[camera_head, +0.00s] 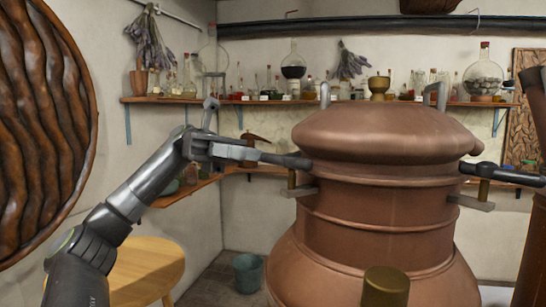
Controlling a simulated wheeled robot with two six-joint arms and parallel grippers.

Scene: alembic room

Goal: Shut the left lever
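A large copper still (375,205) with a domed lid stands at the centre right. The left lever (285,160) is a dark bar at the lid's left side, pointing left and roughly level, above a brass post on a bracket (303,192). My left gripper (245,153) is at the outer end of this lever, its fingers overlapping the dark handle. Whether they are closed on it or only beside it is unclear. A similar right lever (510,175) sticks out to the right. My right gripper is not seen.
A shelf (160,99) with flasks and bottles runs along the back wall. A round wooden stool (150,262) stands at lower left, with a bucket (248,272) beside the still. A brass cylinder (386,287) is in front of the still. A large wooden disc (40,120) fills the left edge.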

